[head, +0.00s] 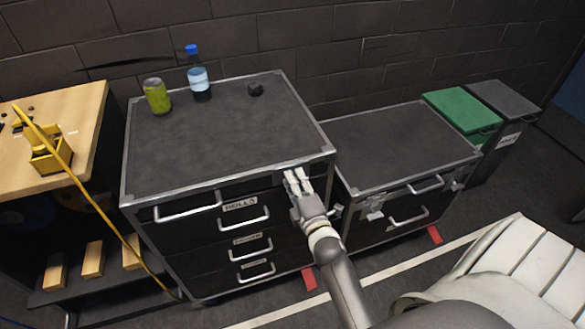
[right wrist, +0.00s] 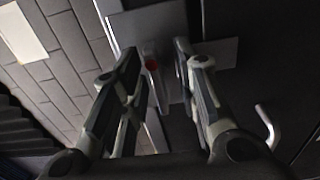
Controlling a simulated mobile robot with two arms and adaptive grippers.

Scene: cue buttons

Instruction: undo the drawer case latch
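The drawer case (head: 225,175) is black with metal edges, several drawers and silver handles; it stands left of centre in the head view. My right gripper (head: 296,182) is at the upper right of its front, just below the top edge. In the right wrist view the gripper (right wrist: 157,62) is open. A narrow metal strip with a red end, which looks like the latch (right wrist: 152,72), shows between the fingers in front of a grey plate (right wrist: 215,50). I cannot tell whether the fingers touch it. In the head view the gripper hides the latch. My left gripper is out of view.
A lower case (head: 395,145) stands to the right, beside green-lidded (head: 460,108) and grey bins (head: 505,97). A wooden bench (head: 75,115) is at left.

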